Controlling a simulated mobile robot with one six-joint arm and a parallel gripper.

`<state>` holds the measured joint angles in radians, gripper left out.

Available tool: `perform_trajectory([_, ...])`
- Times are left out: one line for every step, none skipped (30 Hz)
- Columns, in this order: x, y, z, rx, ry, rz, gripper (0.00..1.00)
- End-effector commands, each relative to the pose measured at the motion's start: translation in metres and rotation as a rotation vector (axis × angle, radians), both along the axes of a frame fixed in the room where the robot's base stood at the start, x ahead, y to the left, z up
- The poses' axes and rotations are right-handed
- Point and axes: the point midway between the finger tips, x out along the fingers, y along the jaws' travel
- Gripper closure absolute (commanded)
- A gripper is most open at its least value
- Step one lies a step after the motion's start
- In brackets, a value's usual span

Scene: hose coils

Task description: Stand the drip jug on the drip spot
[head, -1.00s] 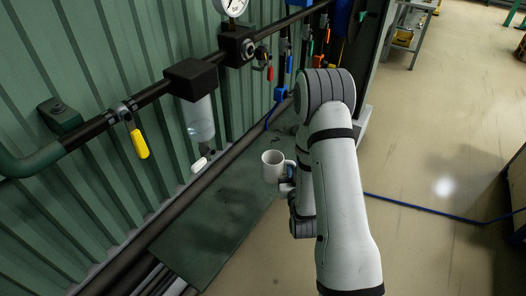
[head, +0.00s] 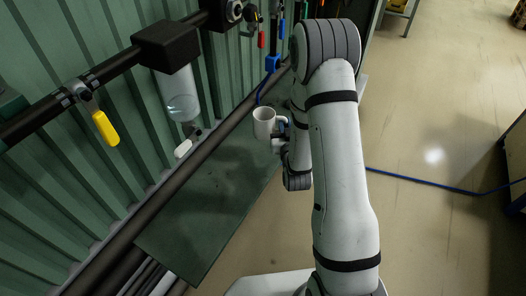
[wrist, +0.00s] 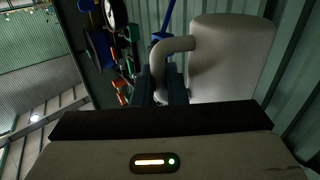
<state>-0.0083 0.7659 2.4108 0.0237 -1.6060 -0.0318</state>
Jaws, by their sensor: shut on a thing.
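The drip jug, a plain pale mug (head: 263,124), is upright and held by its handle in my gripper (head: 281,136). In the wrist view the jug (wrist: 232,58) is large at upper right, and its handle runs between the fingers of my gripper (wrist: 166,85). The jug is above the dark green plate (head: 180,238) along the wall, right of the clear filter bowl (head: 181,97) and apart from it. Dark stains (head: 226,183) mark the plate; I cannot tell which is the drip spot. The jug's inside bottom is not visible.
A black pipe with a yellow valve handle (head: 105,128) runs along the green corrugated wall. Dark pipes lie along the wall's foot. A blue hose (head: 430,181) crosses the open floor at right.

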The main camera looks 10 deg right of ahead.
Motion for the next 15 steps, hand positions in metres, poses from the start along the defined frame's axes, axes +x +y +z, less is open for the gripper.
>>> perform_trajectory([0.009, 0.0, -0.017, -0.001, -0.01, -0.002, 1.0])
perform_trajectory([0.013, 0.0, -0.019, -0.001, -0.01, -0.003, 1.0])
perform_trajectory([0.019, 0.0, -0.021, -0.002, -0.011, -0.005, 1.0])
perform_trajectory([0.023, 0.0, -0.023, -0.002, -0.01, -0.006, 1.0])
perform_trajectory([0.026, 0.0, -0.024, -0.002, -0.01, -0.008, 1.0])
perform_trajectory([0.031, 0.0, -0.026, -0.002, -0.01, -0.01, 1.0])
perform_trajectory([0.035, -0.001, -0.026, -0.002, -0.011, -0.012, 1.0])
perform_trajectory([0.038, -0.001, -0.027, -0.002, -0.01, -0.013, 1.0])
perform_trajectory([0.042, -0.001, -0.028, -0.001, -0.01, -0.015, 1.0])
perform_trajectory([0.045, -0.001, -0.028, -0.001, -0.012, -0.016, 1.0])
perform_trajectory([0.047, -0.001, -0.029, 0.0, -0.012, -0.018, 1.0])
perform_trajectory([0.05, -0.001, -0.029, 0.001, -0.011, -0.019, 1.0])
perform_trajectory([0.052, -0.001, -0.028, 0.001, -0.011, -0.02, 1.0])
perform_trajectory([0.054, -0.001, -0.028, 0.002, -0.01, -0.021, 1.0])
perform_trajectory([0.056, -0.001, -0.027, 0.003, -0.01, -0.021, 1.0])
